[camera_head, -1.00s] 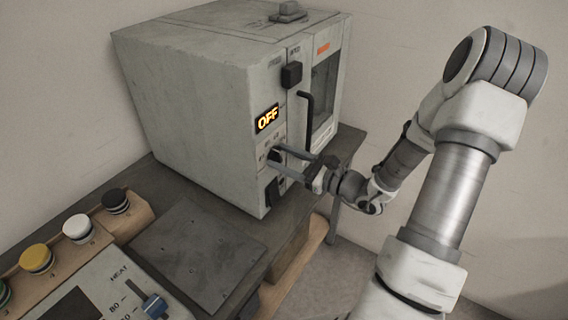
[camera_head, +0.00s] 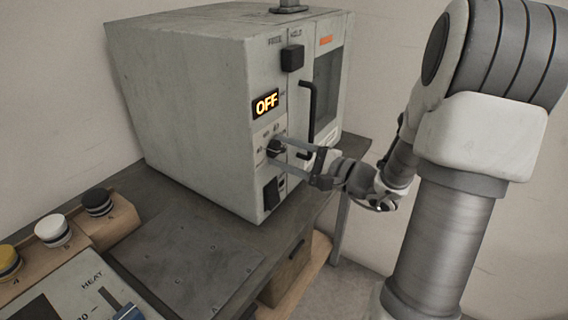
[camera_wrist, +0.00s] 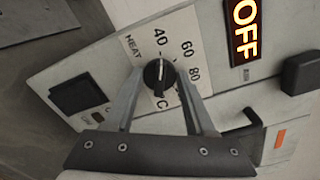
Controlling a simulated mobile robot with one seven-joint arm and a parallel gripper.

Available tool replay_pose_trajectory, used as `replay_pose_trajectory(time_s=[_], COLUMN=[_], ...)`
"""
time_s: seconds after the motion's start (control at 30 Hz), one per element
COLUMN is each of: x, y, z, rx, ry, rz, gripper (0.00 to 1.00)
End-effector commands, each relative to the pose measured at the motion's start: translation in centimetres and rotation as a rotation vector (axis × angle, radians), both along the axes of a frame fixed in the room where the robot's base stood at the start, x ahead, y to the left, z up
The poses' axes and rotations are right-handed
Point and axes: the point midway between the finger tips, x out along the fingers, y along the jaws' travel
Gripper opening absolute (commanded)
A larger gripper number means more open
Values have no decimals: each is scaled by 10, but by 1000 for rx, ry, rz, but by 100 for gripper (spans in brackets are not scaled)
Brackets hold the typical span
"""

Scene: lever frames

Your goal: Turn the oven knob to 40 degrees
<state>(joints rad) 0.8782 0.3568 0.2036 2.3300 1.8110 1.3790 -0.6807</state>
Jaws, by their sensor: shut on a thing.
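The oven (camera_head: 190,110) is a worn grey box on a bench, with a lit display (camera_head: 266,104) reading OFF. Its knob (camera_wrist: 158,75) is small, round and black, with a pale line across its face. A white dial plate around it carries 40, 60, 80 and the word HEAT. The pale line runs roughly up and down in the wrist view, with 40 above it; I cannot tell which end is the pointer. My gripper (camera_wrist: 161,84) is shut on the knob, one finger on each side. In the head view, my gripper (camera_head: 279,149) reaches the knob from the right.
A black door handle (camera_head: 307,115) sticks out just right of the knob. A black square button (camera_head: 292,58) is above, and a black switch (camera_head: 271,193) below. A control panel (camera_head: 70,292) and coloured buttons stand at the lower left.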

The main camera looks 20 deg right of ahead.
Motion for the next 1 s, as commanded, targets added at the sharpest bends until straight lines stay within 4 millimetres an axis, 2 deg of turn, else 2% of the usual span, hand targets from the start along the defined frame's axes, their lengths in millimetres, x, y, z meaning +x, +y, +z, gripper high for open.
replay_pose_trajectory(time_s=[0.3, 0.73, 0.77, 0.9, 1.0], x=[0, 0, 0, 0, 0], y=[0, 0, 0, 0, 0], z=[-1, 0, 0, 0, 0], rx=[-66, -72, -73, -72, -72], ry=[-43, -46, -47, -46, -46], rz=[0, 0, 0, 0, 0], gripper=[0, 0, 58, 83, 83])
